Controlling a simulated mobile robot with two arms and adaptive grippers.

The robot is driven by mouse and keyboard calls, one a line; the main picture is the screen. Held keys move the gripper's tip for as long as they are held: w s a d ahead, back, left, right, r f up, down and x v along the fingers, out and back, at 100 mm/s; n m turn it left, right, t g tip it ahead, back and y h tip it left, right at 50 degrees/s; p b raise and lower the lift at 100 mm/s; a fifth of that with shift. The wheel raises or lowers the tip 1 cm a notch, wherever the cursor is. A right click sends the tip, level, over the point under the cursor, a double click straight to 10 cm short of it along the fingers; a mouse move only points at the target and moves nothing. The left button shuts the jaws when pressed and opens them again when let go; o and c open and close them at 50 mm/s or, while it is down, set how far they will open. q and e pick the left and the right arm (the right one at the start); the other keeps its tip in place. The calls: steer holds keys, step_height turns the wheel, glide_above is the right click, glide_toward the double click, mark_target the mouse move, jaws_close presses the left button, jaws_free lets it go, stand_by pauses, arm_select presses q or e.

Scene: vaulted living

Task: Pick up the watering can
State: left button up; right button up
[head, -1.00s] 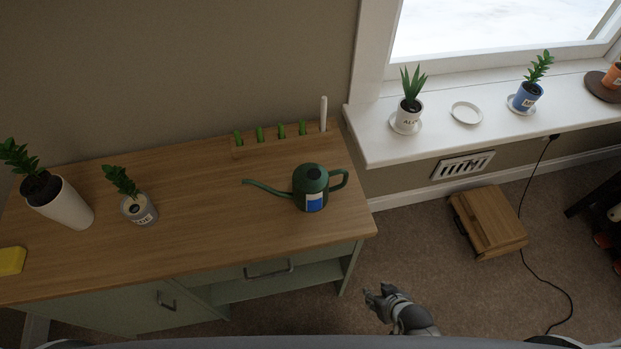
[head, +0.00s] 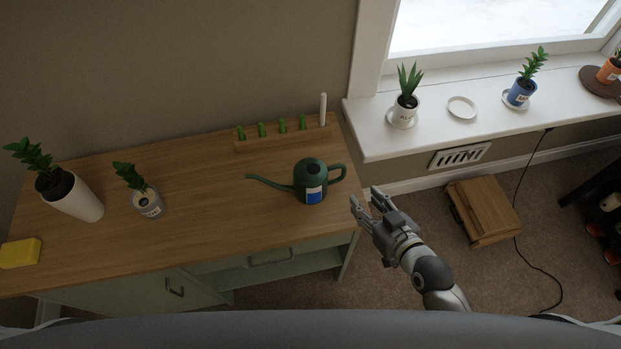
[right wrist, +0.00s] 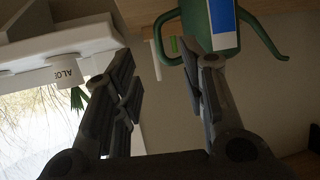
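The green watering can (head: 311,181) with a blue-and-white label stands upright on the wooden cabinet top (head: 215,215), near its right end. Its spout points left and its handle is on the right, toward my right gripper. My right gripper (head: 366,203) is open and empty, beside the cabinet's right edge and apart from the can. In the right wrist view the can (right wrist: 209,28) shows at the top, behind the right finger of the open gripper (right wrist: 168,75). My left gripper is not in view.
A white potted plant (head: 80,199), a smaller labelled pot (head: 148,204) and a yellow block (head: 20,253) stand on the left of the cabinet. A wooden rack (head: 285,138) lies behind the can. The white windowsill (head: 435,139) with pots juts out at right.

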mark_target(344, 174)
steer(key=x, duration=0.5)
steer(key=shift+w+p, duration=0.3)
steer(key=shift+w, duration=0.1)
steer(key=shift+w+a, duration=0.25)
steer(key=shift+w, duration=0.15)
steer(key=shift+p+x, duration=0.65)
steer(key=shift+x, duration=1.55)
steer(key=shift+r, duration=0.1)
steer(key=shift+c, duration=0.4)
jaws_close()
